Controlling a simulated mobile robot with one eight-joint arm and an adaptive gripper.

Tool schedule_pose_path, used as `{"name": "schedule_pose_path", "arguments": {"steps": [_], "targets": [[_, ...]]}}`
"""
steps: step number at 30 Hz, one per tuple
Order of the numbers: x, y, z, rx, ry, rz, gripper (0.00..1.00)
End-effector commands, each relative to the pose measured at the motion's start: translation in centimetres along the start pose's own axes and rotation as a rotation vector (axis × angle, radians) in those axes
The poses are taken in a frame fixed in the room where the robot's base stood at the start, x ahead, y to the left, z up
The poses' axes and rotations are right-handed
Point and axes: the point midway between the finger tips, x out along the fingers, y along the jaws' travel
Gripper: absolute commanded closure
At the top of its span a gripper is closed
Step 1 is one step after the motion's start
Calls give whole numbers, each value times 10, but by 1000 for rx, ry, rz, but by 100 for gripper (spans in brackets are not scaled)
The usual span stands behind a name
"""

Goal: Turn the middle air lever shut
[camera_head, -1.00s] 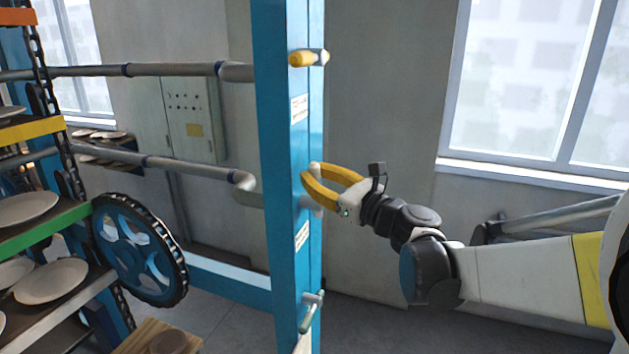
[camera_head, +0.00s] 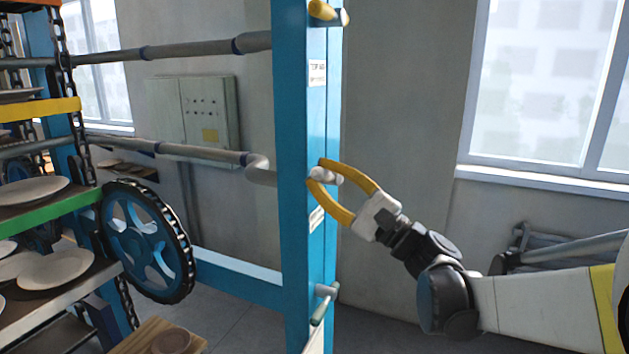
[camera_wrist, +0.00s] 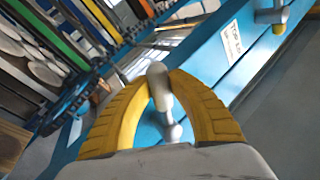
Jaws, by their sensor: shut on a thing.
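The middle air lever (camera_head: 322,174) is a pale grey handle on the blue post (camera_head: 292,215). It also shows in the wrist view (camera_wrist: 157,88), where its rounded end and stem lie between the yellow fingers. My gripper (camera_head: 315,172) has its two curved yellow fingers shut on this lever, one above and one below it. In the wrist view the fingertips (camera_wrist: 160,82) press on both sides of the handle near its end. The lever's joint with the post is partly hidden by the fingers in the head view.
A yellow-ended upper lever (camera_head: 324,11) and a grey-green lower lever (camera_head: 322,303) stick out from the same post. A rack with plates (camera_head: 35,189) and a blue chain wheel (camera_head: 148,240) stand at left. The space right of the post is mostly clear.

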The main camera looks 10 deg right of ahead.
Motion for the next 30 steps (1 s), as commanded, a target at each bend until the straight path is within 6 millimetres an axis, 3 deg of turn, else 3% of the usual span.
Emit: {"name": "schedule_pose_path", "arguments": {"steps": [15, 30], "targets": [[-14, 26, -7, -322, -163, 0, 100], [-16, 30, -8, -394, -200, 1, 100]]}}
